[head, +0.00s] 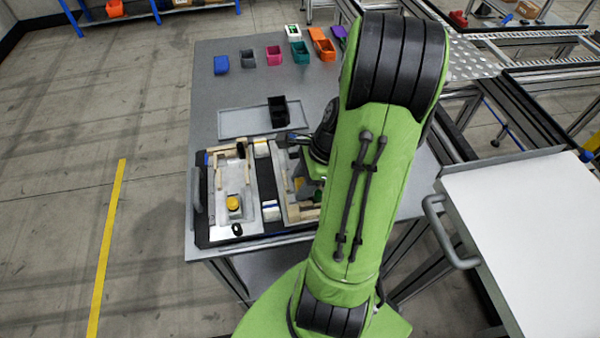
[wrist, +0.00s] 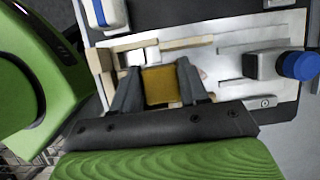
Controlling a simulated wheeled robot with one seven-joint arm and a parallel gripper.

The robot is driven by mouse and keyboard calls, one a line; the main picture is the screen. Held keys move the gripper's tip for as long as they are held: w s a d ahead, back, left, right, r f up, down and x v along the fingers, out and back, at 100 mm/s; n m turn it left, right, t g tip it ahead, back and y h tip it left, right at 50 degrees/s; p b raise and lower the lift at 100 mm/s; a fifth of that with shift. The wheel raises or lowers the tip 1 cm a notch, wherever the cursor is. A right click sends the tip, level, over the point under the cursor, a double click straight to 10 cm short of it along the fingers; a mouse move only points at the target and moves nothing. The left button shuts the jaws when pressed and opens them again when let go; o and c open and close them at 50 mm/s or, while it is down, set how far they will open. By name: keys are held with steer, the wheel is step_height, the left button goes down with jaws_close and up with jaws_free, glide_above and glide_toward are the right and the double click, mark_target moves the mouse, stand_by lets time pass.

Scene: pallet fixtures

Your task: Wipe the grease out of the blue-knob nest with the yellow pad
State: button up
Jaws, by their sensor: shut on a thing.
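My gripper (wrist: 162,82) is shut on the yellow pad (wrist: 159,86), with one dark finger on each side of it. The pad is over the pale nest with the blue knob (wrist: 298,66), near its wooden strips (wrist: 165,45); I cannot tell whether it touches the nest floor. The knob sits on a grey clamp at the right of the wrist view. A small pinkish mark (wrist: 203,73) shows beside the right finger; I cannot tell whether it is grease. In the head view my arm hides most of this nest (head: 303,213).
A second nest with a yellow knob (head: 233,203) lies to the left on the same dark pallet. White blocks (head: 270,211) stand between the nests. Behind are a grey tray (head: 240,122) with a black bin (head: 279,110) and several coloured bins. A white cart (head: 530,230) is at right.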

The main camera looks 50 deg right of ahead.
mark_target(291, 171)
steer(key=shift+s+a+r, duration=0.1)
steer(key=shift+s, duration=0.05)
steer(key=shift+p, duration=0.45)
steer(key=shift+w+d+r+p, duration=0.15)
steer(key=shift+w+d+p, duration=0.6)
steer(key=shift+w, duration=0.35)
steer(key=shift+w+d+f+p, duration=0.15)
steer(key=shift+w+d+p, duration=0.25)
steer(key=shift+w+d, duration=0.35)
steer(key=shift+w+d+f+p, duration=0.1)
steer(key=shift+w+d+p, duration=0.3)
steer(key=shift+w, duration=0.5)
step_height(291, 171, up, 6)
steer(key=p, duration=0.5)
steer(key=shift+p, duration=0.35)
